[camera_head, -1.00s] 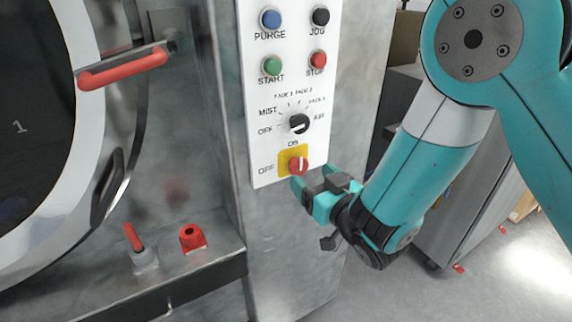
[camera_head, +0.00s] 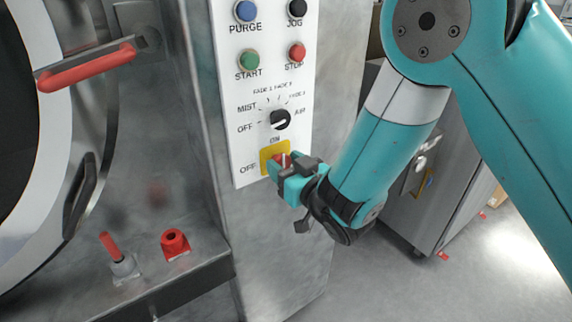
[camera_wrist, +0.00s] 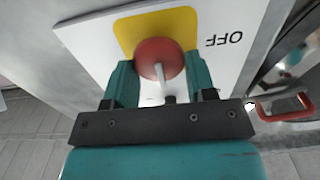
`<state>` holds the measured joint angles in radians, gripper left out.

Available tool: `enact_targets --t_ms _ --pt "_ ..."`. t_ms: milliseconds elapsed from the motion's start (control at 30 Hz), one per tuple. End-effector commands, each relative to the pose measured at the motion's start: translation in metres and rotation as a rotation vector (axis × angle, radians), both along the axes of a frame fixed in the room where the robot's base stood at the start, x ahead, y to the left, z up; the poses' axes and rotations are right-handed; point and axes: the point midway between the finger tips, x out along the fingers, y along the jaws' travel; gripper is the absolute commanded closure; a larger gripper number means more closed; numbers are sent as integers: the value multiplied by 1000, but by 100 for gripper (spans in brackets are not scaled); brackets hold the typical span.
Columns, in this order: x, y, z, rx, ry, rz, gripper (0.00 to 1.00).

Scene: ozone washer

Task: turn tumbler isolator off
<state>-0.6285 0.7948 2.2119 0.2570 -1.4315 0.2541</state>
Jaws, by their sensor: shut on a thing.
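The tumbler isolator is a red rotary knob (camera_wrist: 158,57) with a pale bar on its face, on a yellow plate (camera_head: 266,158) low on the white panel. "ON" is printed above the plate and "OFF" to its left in the head view. My gripper (camera_head: 284,170) is at the knob and hides much of it in the head view. In the wrist view my teal fingers (camera_wrist: 158,82) stand on either side of the knob, shut on it. The pale bar runs roughly up and down in the head view, toward ON.
Above are a black selector knob (camera_head: 280,119) and the green start (camera_head: 249,60), red stop (camera_head: 296,52), blue purge (camera_head: 246,11) and black jog (camera_head: 297,8) buttons. A red door handle (camera_head: 86,67) is at the left. A red fitting (camera_head: 174,243) sits on the lower ledge.

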Motion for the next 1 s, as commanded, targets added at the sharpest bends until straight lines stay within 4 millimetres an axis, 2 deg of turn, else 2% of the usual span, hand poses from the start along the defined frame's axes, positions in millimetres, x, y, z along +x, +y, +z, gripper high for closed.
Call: enact_targets --t_ms 367,1000 --pt "-1 1 -2 -97 -67 1 73" --pt "-3 4 -3 -580 -390 2 73"
